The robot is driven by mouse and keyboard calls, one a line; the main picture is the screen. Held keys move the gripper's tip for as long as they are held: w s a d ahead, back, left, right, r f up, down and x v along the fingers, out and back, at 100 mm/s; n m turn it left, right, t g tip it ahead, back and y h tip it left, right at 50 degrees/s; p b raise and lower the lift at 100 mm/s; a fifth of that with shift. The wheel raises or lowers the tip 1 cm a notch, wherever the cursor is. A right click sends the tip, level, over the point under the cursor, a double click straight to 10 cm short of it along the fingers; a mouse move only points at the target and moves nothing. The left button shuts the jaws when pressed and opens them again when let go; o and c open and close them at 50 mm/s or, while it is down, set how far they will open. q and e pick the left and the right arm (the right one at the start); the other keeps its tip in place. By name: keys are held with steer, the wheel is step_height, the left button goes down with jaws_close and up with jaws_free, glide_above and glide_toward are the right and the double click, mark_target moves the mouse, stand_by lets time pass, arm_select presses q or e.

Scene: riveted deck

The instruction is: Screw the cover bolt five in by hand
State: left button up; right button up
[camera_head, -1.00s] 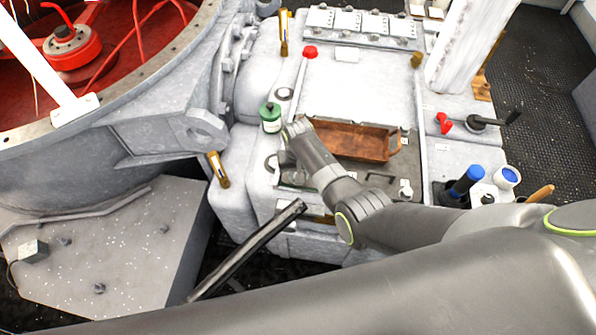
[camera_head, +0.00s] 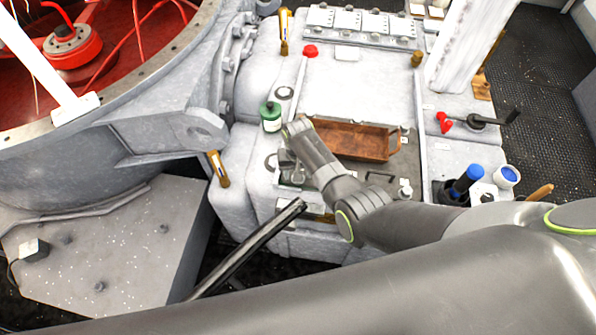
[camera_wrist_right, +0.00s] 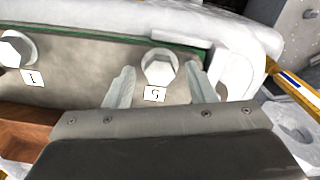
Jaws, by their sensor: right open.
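In the right wrist view a silver hex-headed bolt (camera_wrist_right: 158,66) sits at a pale metal cover (camera_wrist_right: 85,72), above a small white tag that seems to read 5. My right gripper (camera_wrist_right: 161,72) is open, with one finger on each side of this bolt head; I cannot tell whether they touch it. Another hex bolt (camera_wrist_right: 15,48), tagged 1, is at the left. In the head view my right gripper (camera_head: 289,165) is over the left part of the grey housing, and the bolt is too small or hidden there. My left gripper is not in view.
A brown tray (camera_head: 355,141) lies right of my right gripper. A green bottle (camera_head: 271,117) stands just behind it. A dark bar (camera_head: 250,245) slants up in front. A blue-topped tool (camera_head: 470,178) and a red-handled lever (camera_head: 444,122) are farther right.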

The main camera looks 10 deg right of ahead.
steer(key=shift+r, duration=0.1)
steer(key=shift+r, duration=0.3)
step_height(320, 180, up, 17)
steer(key=shift+f, duration=0.2)
steer(key=shift+s+f, duration=0.1)
stand_by(0.5)
